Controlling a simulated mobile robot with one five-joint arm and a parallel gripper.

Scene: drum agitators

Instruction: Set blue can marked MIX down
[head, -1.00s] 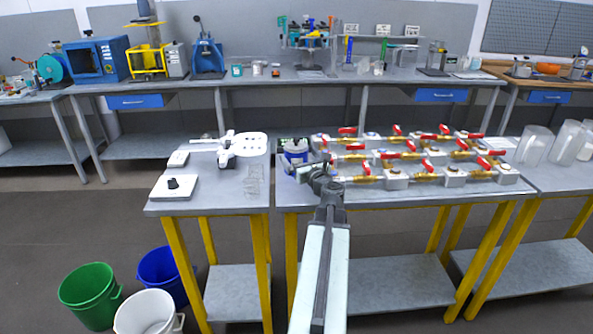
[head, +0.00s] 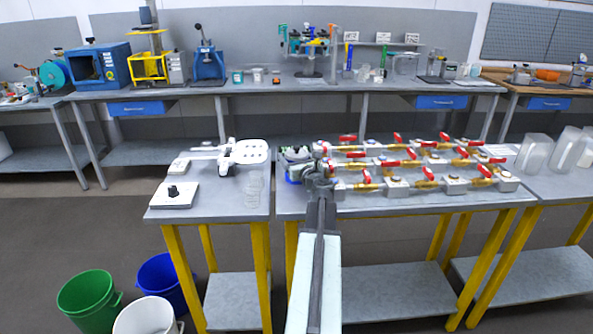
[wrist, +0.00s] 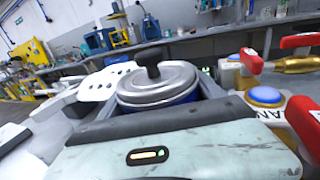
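The blue can (wrist: 185,99) shows in the wrist view with a silver lid and a black knob, upright. My gripper (wrist: 160,105) has one dark finger along each side of it, and they look closed on it. The MIX mark is not readable. In the head view my gripper (head: 314,172) is over the near left part of the right-hand grey table (head: 400,204). It hides most of the can there; only a bit of blue (head: 292,178) shows to its left. I cannot tell whether the can's base touches the table.
Brass valves with red handles (head: 427,173) stand in rows just right of my gripper. A white perforated plate (head: 250,151) and clear beakers (head: 254,187) are on the left table. Clear jugs (head: 533,151) stand at far right. The table's front strip is clear.

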